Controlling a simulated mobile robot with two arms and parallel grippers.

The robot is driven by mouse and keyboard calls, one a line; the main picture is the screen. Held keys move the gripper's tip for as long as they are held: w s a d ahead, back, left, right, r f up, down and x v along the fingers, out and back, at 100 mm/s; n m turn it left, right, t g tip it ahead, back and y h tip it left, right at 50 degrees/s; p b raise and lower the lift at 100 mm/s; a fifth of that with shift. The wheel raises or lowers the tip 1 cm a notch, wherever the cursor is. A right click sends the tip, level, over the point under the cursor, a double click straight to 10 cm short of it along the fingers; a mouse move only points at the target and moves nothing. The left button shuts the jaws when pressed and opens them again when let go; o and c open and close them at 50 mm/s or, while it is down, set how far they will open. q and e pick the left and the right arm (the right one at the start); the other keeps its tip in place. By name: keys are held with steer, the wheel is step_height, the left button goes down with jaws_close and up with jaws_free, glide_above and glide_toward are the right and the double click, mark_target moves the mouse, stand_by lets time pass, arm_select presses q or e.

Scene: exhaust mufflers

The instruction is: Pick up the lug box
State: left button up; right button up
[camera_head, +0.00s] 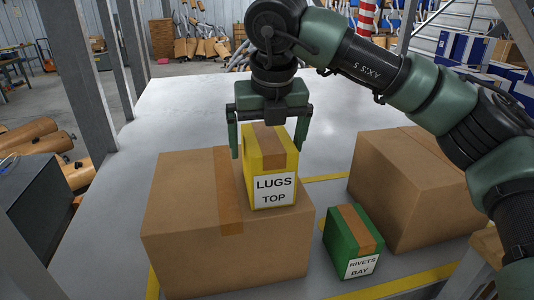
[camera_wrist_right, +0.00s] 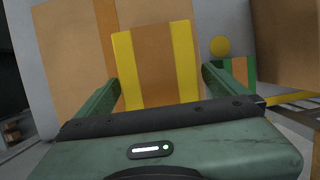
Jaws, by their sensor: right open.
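The lug box (camera_head: 271,185) is a small yellow box with a brown tape strip and a white label reading "LUGS TOP". It sits upright on top of a large brown carton (camera_head: 190,215). My right gripper (camera_head: 270,145) comes down from above and behind, its two green fingers spread on either side of the lug box. In the right wrist view, the lug box (camera_wrist_right: 158,68) shows between the open fingers (camera_wrist_right: 160,90). Whether the fingers touch it cannot be told. My left gripper is not in view.
A green box labelled "RIVETS BAY" (camera_head: 352,243) stands on the table right of the large carton. Another brown carton (camera_head: 405,190) stands further right. The grey table (camera_head: 180,115) is clear at the back. A metal post (camera_head: 80,90) rises along the left side.

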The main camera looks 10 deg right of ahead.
steer(key=shift+w+x, duration=0.25)
steer(key=shift+x, duration=1)
steer(key=shift+s+r, duration=0.15)
steer(key=shift+f+b, duration=0.2)
steer(key=shift+b, duration=0.15)
steer(key=c, duration=2)
steer(key=shift+c, duration=0.6)
steer(key=shift+r, duration=0.1)
